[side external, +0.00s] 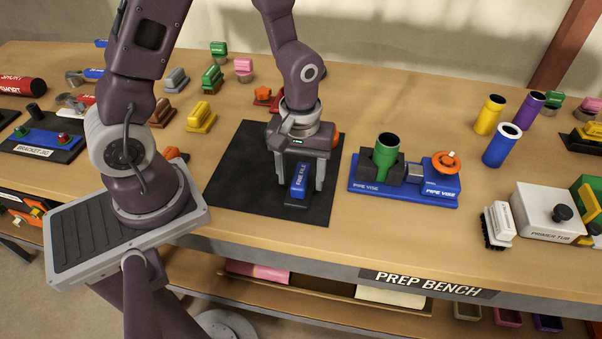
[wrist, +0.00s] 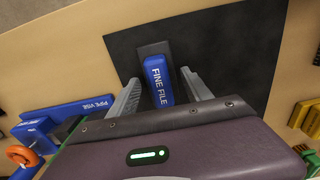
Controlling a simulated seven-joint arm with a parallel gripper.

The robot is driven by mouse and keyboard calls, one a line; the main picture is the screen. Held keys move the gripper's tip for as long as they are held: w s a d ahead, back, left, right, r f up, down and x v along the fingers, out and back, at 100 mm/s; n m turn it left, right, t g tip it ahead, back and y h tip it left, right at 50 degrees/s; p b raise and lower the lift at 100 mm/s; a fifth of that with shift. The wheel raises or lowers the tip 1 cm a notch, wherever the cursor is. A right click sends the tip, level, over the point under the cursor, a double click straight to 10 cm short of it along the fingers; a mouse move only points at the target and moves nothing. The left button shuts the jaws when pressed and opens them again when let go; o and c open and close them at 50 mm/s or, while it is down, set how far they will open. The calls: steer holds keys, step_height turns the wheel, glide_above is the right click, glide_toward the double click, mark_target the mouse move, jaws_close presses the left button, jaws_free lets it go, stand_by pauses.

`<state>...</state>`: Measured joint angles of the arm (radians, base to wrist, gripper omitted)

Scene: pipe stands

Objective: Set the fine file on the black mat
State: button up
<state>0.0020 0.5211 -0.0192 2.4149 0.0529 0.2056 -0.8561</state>
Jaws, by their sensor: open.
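The fine file (side external: 300,180) has a blue handle labelled FINE FILE and a dark grey base. It lies on the black mat (side external: 237,185), towards the mat's front right part; it also shows in the wrist view (wrist: 158,80) with its dark base beyond the handle. My gripper (side external: 299,185) is open, pointing down, with one finger on each side of the blue handle. In the wrist view my gripper (wrist: 162,92) shows gaps between the handle and both fingers. Part of the file nearest my palm is hidden.
A blue pipe vise (side external: 405,188) holding a green pipe stands just right of the mat. Yellow, blue and purple pipes (side external: 502,145) stand further right. Several small brushes and blocks (side external: 201,116) lie behind and left. The mat's left half is clear.

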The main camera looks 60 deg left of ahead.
mark_target(301, 175)
steer(key=shift+r, duration=3.5)
steer(key=shift+r, duration=0.15)
steer(key=s+r+m+t, duration=0.5)
steer(key=s+r+m, duration=0.4)
steer(key=r, duration=0.6)
steer(key=s, duration=0.2)
steer(key=shift+s+a+r+t, duration=0.25)
steer(key=shift+s+r+t, duration=0.05)
steer(key=shift+s+r, duration=0.1)
